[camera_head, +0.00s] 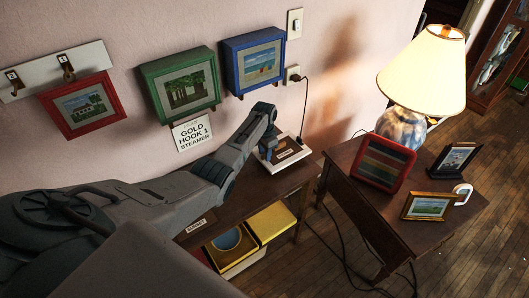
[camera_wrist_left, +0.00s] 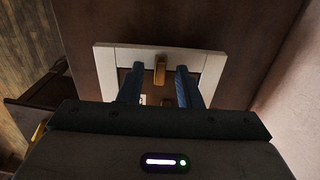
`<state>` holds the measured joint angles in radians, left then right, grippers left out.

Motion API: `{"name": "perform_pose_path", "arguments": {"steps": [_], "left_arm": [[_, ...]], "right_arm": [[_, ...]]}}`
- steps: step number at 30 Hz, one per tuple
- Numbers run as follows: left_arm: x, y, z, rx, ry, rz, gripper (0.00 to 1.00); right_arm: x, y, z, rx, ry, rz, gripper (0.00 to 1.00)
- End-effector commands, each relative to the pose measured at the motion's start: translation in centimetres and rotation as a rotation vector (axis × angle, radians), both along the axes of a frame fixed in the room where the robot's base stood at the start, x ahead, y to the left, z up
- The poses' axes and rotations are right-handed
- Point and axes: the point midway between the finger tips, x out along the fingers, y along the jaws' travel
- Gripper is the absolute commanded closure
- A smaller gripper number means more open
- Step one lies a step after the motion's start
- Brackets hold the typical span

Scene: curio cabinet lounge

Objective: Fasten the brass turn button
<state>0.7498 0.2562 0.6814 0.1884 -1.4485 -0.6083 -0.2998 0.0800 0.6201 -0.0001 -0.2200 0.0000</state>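A white-framed panel (camera_head: 299,157) with a dark middle and a small label lies on the long brown table against the wall. In the left wrist view, a brass turn button (camera_wrist_left: 160,63) sits on the far bar of the white frame (camera_wrist_left: 106,64), its long side pointing along the fingers and across the bar. My left gripper (camera_head: 268,154) is down at the panel. Its two blue fingers are open, one on each side of the brass button, with gaps between. In the head view the gripper hides the button. My right gripper is not in view.
Framed pictures in red (camera_head: 84,104), green (camera_head: 181,85) and blue (camera_head: 254,61) hang on the wall. A side table at right holds a lit lamp (camera_head: 421,69), a red frame (camera_head: 381,163) and small frames. A yellow box (camera_head: 271,222) sits under the long table.

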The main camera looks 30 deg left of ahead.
Motion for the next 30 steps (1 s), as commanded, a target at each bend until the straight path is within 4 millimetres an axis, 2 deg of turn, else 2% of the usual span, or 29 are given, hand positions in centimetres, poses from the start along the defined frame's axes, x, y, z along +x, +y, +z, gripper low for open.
{"name": "perform_pose_path", "arguments": {"steps": [7, 11, 14, 24, 30], "left_arm": [[0.0, 0.0, 0.0, 0.000, 0.001, 0.000, 0.69], [0.0, 0.0, 0.7, 0.001, 0.000, 0.000, 0.69], [0.0, 0.0, 2.0, 0.001, -0.003, 0.000, 0.69], [0.0, 0.0, 8.4, 0.002, -0.004, 0.000, 0.69], [0.0, 0.0, 10.4, 0.001, 0.000, 0.000, 0.69]], "right_arm": [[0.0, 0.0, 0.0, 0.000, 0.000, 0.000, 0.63], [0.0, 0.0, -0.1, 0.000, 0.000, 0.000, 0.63], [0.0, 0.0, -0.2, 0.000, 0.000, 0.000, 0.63], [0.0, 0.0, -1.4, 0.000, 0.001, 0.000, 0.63], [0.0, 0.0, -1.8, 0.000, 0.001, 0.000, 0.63]]}}
